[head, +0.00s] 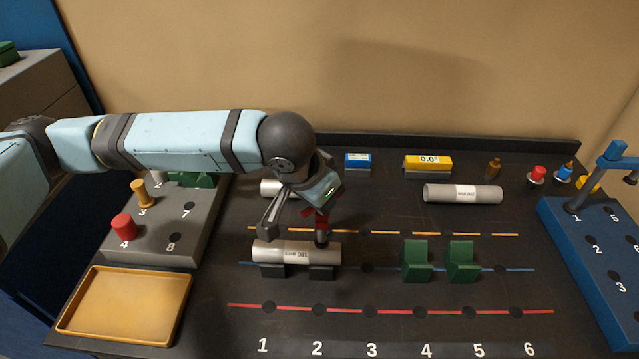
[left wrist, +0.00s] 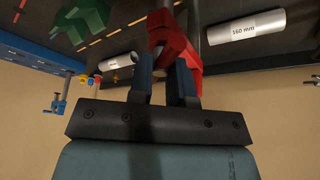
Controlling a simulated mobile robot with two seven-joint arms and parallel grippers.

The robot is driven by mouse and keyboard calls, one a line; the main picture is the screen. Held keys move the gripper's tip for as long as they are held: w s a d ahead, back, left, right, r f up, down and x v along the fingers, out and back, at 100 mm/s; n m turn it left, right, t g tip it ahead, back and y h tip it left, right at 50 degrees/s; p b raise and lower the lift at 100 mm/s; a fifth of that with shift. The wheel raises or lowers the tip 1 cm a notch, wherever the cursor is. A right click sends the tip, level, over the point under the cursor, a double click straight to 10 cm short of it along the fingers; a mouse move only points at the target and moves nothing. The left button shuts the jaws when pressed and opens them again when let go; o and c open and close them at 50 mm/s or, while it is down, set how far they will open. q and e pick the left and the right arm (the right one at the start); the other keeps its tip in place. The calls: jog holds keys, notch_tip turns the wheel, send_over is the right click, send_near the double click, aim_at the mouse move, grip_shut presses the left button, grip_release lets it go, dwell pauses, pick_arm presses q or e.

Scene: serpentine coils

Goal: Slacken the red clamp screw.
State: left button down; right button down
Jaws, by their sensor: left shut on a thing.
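The red clamp (head: 321,226) stands at the right end of a labelled silver cylinder (head: 285,252), which rests on dark blocks at the blue line. My left gripper (head: 318,210) comes down on the clamp from above and is shut on a part of it. In the left wrist view the red clamp (left wrist: 182,45) fills the space just past the two dark fingertips (left wrist: 164,62). The fingers and arm hide much of the clamp, so the screw itself and its turn cannot be made out. My right gripper is not in view.
Green blocks (head: 417,262) stand right of the cylinder. Another cylinder (head: 462,194), a yellow 0.0° gauge (head: 428,164) and small bottles lie behind. A yellow tray (head: 121,306) and grey peg board (head: 190,235) are left; a blue board (head: 581,232) is right.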

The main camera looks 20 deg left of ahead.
pick_arm(q)
jog(key=shift+n+p, duration=0.35)
jog(key=shift+n, duration=0.05)
jog(key=shift+f, duration=0.1)
jog(key=c, duration=1)
grip_release()
jog(key=shift+o, duration=0.2)
jog(key=p+v, duration=0.1)
jog(key=v, duration=1.3)
jog(key=shift+d, duration=0.25)
